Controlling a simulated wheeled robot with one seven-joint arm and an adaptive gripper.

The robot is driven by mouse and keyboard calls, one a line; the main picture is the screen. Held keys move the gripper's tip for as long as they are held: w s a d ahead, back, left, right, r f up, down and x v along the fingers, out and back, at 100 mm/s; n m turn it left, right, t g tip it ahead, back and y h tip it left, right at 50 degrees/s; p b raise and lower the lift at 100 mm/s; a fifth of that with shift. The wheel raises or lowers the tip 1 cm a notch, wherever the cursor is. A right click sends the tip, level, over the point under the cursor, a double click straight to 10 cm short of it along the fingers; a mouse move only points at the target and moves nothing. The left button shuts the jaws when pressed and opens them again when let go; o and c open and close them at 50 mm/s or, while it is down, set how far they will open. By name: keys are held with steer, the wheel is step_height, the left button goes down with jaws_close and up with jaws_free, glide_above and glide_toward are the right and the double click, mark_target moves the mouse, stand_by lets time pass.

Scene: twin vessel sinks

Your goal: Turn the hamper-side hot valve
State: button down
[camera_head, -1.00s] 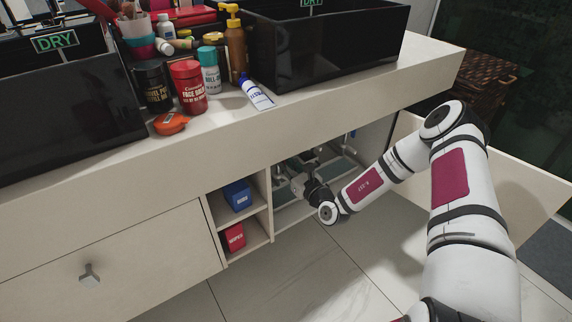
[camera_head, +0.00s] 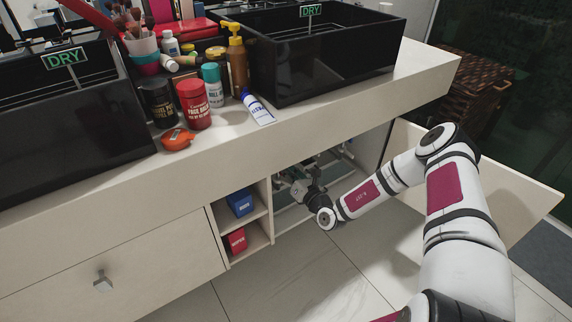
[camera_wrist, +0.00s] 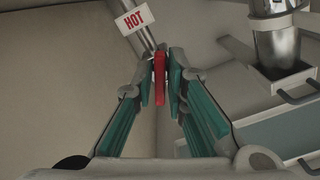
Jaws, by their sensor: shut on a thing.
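In the wrist view a red valve handle (camera_wrist: 159,78) stands upright between the two teal-lined fingers of my gripper (camera_wrist: 160,88). The gripper is shut on it. A metal pipe (camera_wrist: 143,40) with a white tag marked HOT (camera_wrist: 134,19) runs just above the handle. In the head view my gripper (camera_head: 298,184) reaches into the open cabinet (camera_head: 345,170) under the right sink. The handle cannot be made out there. The wicker hamper (camera_head: 478,88) stands at the right, beyond the counter's end.
An open cabinet door (camera_head: 515,185) stands at the right of my arm. Shelves with a blue box (camera_head: 240,202) and a red box (camera_head: 235,241) lie left of the gripper. In the wrist view a metal drain pipe (camera_wrist: 276,45) is at upper right.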

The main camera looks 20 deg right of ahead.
steer(key=m+p, duration=0.1)
steer(key=m, duration=0.3)
steer(key=m+p, duration=0.1)
steer(key=m, duration=0.3)
steer(key=m+p, duration=0.1)
steer(key=m, duration=0.3)
steer(key=shift+d+f+m+p, duration=0.1)
steer(key=shift+f+m+p, duration=0.2)
steer(key=shift+f+p, duration=0.1)
stand_by(0.3)
steer(key=c, duration=1.7)
jaws_free()
steer(key=shift+r, duration=0.1)
steer(key=shift+s, duration=0.1)
steer(key=v, duration=1.1)
steer(key=shift+s+d, duration=0.2)
steer(key=shift+s, duration=0.15)
